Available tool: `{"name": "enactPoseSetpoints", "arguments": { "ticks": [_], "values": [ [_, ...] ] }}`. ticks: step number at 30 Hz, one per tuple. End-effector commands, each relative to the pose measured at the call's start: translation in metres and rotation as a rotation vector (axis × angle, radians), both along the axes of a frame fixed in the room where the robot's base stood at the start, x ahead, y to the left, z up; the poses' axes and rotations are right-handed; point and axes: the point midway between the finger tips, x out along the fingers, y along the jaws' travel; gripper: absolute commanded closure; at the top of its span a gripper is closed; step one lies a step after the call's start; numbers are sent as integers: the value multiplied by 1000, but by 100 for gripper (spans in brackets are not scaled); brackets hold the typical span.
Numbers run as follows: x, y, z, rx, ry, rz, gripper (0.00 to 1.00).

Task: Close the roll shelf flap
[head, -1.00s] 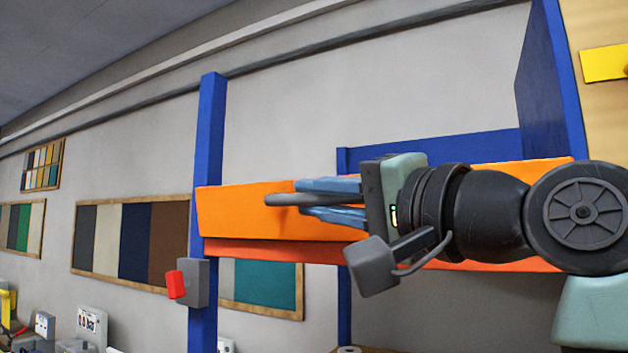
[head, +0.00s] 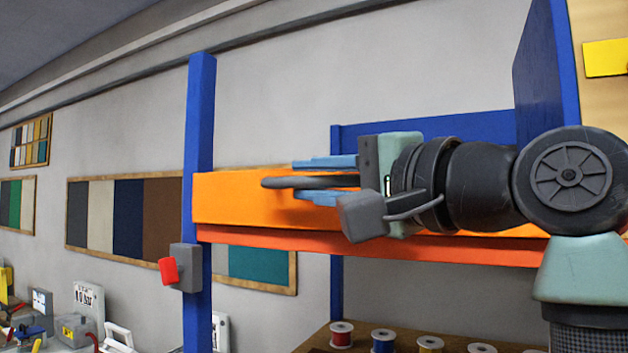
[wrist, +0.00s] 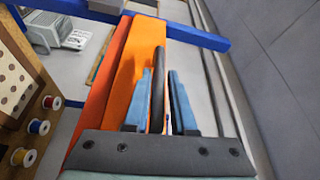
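The roll shelf flap (head: 232,200) appears to be the long bright orange panel across the blue frame. A dark bar handle (head: 275,183) runs along its front. My gripper (head: 310,180) comes from the right with its blue fingers apart, one above and one below the handle. In the wrist view the handle (wrist: 157,85) lies between the two fingers (wrist: 160,95), with a visible gap on the right side; I cannot tell if the left finger touches it. The orange flap (wrist: 143,65) shows behind the left finger. My gripper hides part of the flap.
A red-orange strip (head: 300,241) runs below the flap. The blue post (head: 198,130) stands at the left and carries a grey box with a red lever (head: 185,268). Below, several thread spools (head: 383,340) stand on a wooden surface. Open air lies left of my fingers.

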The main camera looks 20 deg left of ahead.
Motion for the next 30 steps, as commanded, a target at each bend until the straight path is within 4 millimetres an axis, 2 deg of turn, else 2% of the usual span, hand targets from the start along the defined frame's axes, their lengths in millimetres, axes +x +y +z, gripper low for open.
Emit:
{"name": "enactPoseSetpoints", "arguments": {
  "ticks": [1, 3, 14, 19, 30],
  "values": [
    [0, 0, 0, 0, -1, 0, 65],
    [0, 0, 0, -1, 0, 0, 53],
    [-1, -4, -3, -2, 1, -1, 53],
    [-11, -27, -7, -2, -2, -3, 53],
    [-44, -97, -11, -2, -1, -2, 53]
  ]
}}
